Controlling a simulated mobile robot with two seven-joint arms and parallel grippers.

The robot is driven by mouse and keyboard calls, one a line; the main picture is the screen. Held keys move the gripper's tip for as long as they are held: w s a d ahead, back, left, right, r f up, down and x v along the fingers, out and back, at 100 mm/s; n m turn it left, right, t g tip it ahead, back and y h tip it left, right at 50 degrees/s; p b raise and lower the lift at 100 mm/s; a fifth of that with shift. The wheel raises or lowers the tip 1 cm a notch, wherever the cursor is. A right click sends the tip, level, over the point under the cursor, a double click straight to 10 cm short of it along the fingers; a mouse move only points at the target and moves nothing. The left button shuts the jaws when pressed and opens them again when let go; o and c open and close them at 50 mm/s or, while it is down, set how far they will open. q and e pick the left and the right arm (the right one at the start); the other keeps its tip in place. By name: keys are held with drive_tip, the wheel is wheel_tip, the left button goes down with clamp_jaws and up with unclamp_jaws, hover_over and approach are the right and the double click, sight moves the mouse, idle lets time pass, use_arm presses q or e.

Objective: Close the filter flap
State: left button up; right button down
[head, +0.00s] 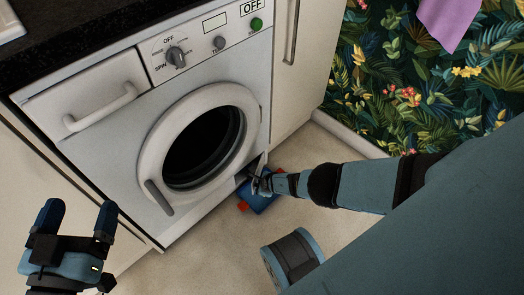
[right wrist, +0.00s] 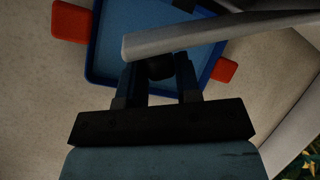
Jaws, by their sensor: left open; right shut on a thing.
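The filter flap (right wrist: 200,36) is a pale grey panel at the lower right of the washing machine (head: 105,155). It stands out from the opening at the machine's base, and in the head view it is small and partly behind my gripper. My right gripper (head: 258,182) is at this flap, low by the floor. My left gripper (head: 78,212) is open and empty at the lower left, apart from the machine.
A blue tray (head: 262,203) with red handles lies on the floor below the flap; it also shows in the right wrist view (right wrist: 115,40). The round door (head: 152,140) is shut. A white cupboard (head: 299,65) stands to the right. The beige floor (head: 190,262) in front is clear.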

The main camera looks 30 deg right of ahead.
drive_tip(key=c, duration=0.8)
unclamp_jaws()
use_arm(q)
wheel_tip(320, 180, up, 9)
drive_tip(key=s+n+t+p, duration=0.2)
drive_tip(key=n+p, duration=0.2)
drive_tip(key=p, duration=0.7)
wheel_tip(320, 180, down, 8)
drive_tip(key=a+g+y+p, duration=0.2)
drive_tip(key=g+y+p, duration=0.1)
drive_tip(key=p, duration=0.1)
drive_tip(key=shift+s+a+r+y+p, duration=0.25)
drive_tip(key=shift+s+y+p, duration=0.05)
drive_tip(key=shift+s+p, duration=0.1)
use_arm(e)
drive_tip(key=v, duration=1.3)
drive_tip(key=shift+r, duration=0.35)
